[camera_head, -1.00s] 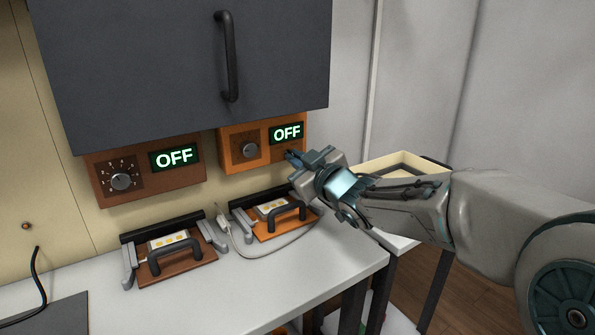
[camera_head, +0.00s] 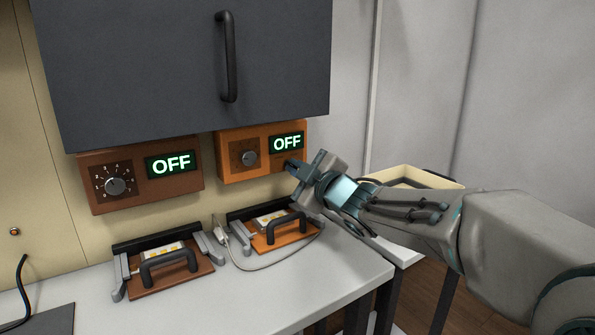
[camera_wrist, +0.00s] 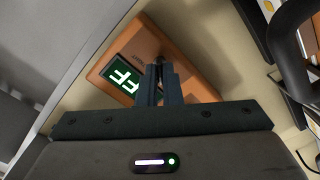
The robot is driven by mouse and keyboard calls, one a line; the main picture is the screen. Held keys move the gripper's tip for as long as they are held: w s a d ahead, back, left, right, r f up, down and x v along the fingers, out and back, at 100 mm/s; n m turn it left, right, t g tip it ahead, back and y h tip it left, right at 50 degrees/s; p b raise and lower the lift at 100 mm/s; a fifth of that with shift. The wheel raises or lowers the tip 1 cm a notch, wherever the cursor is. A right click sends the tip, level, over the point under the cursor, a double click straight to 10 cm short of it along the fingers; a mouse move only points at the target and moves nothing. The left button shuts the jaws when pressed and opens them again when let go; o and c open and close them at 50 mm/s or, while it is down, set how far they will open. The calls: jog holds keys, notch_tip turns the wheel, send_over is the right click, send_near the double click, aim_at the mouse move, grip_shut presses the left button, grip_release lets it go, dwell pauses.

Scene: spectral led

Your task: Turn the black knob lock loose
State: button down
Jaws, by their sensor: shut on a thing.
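The right orange control box (camera_head: 228,171) is on the wall under the dark cabinet. It has a dial (camera_head: 249,158) and a display (camera_head: 287,143) reading OFF. My gripper (camera_head: 291,164) is at its lower right edge, and in the wrist view its fingers (camera_wrist: 160,78) are closed together in front of the box (camera_wrist: 143,42). A small dark piece (camera_wrist: 160,60), which looks like the black knob lock, shows at the fingertips. The fingers hide most of it, so its turn angle cannot be told.
A brown box (camera_head: 145,197) with a dial and OFF display is to the left. Two clamp-like fixtures with black handles, one brown (camera_head: 176,280) and one orange (camera_head: 270,245), sit on the white table (camera_head: 232,300) below. The dark cabinet (camera_head: 165,70) overhangs both boxes.

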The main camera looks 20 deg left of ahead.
jog(key=shift+f, duration=0.1)
jog(key=c, duration=1.6)
grip_release()
jog(key=p+v, duration=0.3)
jog(key=v, duration=1.1)
jog(key=shift+a, duration=0.1)
